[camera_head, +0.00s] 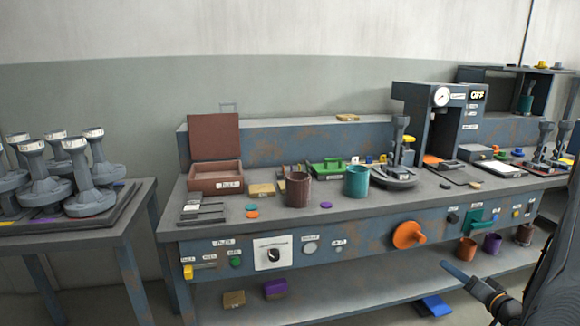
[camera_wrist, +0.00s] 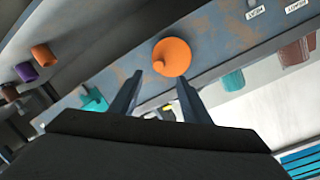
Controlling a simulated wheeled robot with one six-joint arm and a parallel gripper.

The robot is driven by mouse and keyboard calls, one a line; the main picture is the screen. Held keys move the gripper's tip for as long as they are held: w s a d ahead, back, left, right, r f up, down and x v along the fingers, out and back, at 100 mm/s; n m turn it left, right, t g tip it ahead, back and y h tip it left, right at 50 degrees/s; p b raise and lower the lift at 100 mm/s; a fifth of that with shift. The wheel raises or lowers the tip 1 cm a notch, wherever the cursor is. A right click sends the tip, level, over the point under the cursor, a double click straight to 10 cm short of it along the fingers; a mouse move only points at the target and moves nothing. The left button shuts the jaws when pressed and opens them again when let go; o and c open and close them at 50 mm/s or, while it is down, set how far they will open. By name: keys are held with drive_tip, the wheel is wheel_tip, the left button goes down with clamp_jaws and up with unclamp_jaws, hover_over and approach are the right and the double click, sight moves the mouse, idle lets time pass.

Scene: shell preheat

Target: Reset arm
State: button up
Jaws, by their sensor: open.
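My gripper (camera_head: 460,277) is at the lower right of the head view, in front of the bench and below its worktop. In the wrist view my gripper (camera_wrist: 158,82) has its two fingers spread apart, with nothing held between them. The round orange knob (camera_wrist: 172,56) shows just past the fingertips in the wrist view, apart from them as far as I can tell. In the head view the same orange knob (camera_head: 407,235) is on the bench's front panel, left of and above my gripper.
The bench worktop (camera_head: 330,217) carries a brown cup (camera_head: 298,190), a teal cup (camera_head: 356,181) and a machine marked OFF (camera_head: 440,97). The lower shelf (camera_head: 350,291) holds several cups at right. A side table (camera_head: 100,236) at left bears several grey pieces.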

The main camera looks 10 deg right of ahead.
drive_tip(key=w+a+r+n+g+h+p, duration=0.3)
drive_tip(key=a+r+g, duration=0.55)
drive_tip(key=a, duration=0.65)
drive_tip(key=s+a+r+n+g+y+p, duration=0.1)
drive_tip(key=s+a+r, duration=0.5)
drive_tip(key=s+a, duration=0.6)
drive_tip(key=s+a+r+n+g+y+p, duration=0.1)
drive_tip(key=s+a+r+n+g, duration=0.2)
drive_tip(key=s+a, duration=1)
wheel_tip(320, 180, up, 3)
drive_tip(key=a+g, duration=0.1)
drive_tip(key=g, duration=0.2)
drive_tip(key=shift+s+a, duration=0.15)
drive_tip(key=shift+a, duration=0.1)
drive_tip(key=shift+f+g, duration=0.1)
drive_tip(key=shift+g, duration=0.15)
